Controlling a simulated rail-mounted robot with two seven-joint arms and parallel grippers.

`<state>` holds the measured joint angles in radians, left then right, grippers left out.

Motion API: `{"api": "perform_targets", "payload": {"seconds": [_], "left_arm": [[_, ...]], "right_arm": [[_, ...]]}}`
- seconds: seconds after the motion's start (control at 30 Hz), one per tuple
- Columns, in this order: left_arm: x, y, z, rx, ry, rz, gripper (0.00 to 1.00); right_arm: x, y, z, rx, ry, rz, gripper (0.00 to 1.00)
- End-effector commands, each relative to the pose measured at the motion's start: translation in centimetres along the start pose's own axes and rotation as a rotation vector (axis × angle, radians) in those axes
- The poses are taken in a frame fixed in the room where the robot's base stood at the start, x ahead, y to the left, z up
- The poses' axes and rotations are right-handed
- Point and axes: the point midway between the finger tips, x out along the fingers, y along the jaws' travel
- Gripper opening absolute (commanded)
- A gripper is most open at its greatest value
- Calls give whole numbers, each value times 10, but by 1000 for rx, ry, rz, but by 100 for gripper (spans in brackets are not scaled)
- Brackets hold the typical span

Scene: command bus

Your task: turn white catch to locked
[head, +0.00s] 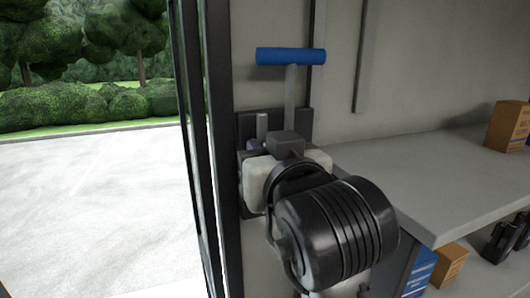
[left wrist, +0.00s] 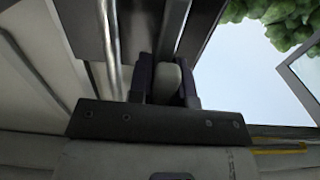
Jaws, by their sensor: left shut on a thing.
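A small off-white upright piece, which looks like the white catch (head: 262,125), stands in front of a dark mounting plate (head: 304,122) on the wall by the door frame. A lever with a blue grip (head: 290,56) rises from the same plate. My left gripper (head: 253,145) is at the catch, largely hidden behind my own wrist. In the left wrist view, the two dark fingers of my left gripper (left wrist: 168,68) are shut on the pale rounded catch (left wrist: 170,83). The lever's lower end is hidden by my arm. My right gripper is not in view.
A dark door frame (head: 222,150) stands close at the left, with open pavement outside. A grey counter (head: 420,180) juts out at the right, carrying a cardboard box (head: 508,126). More boxes (head: 449,265) and dark items (head: 503,238) sit below it.

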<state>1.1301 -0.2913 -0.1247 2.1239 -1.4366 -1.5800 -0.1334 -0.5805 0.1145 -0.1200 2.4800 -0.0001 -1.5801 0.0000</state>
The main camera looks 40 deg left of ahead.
Motion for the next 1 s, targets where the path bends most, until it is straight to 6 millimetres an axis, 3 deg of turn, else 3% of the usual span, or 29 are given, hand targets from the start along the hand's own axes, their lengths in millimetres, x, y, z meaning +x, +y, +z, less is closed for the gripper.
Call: {"api": "perform_targets", "payload": {"seconds": [0.1,0.47,1.0], "left_arm": [[0,0,0,0,0,0,0],[-1,0,2,-53,0,1,0],[-1,-3,3,-510,3,3,0]], "right_arm": [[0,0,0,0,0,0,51],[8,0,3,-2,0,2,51],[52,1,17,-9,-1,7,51]]}}
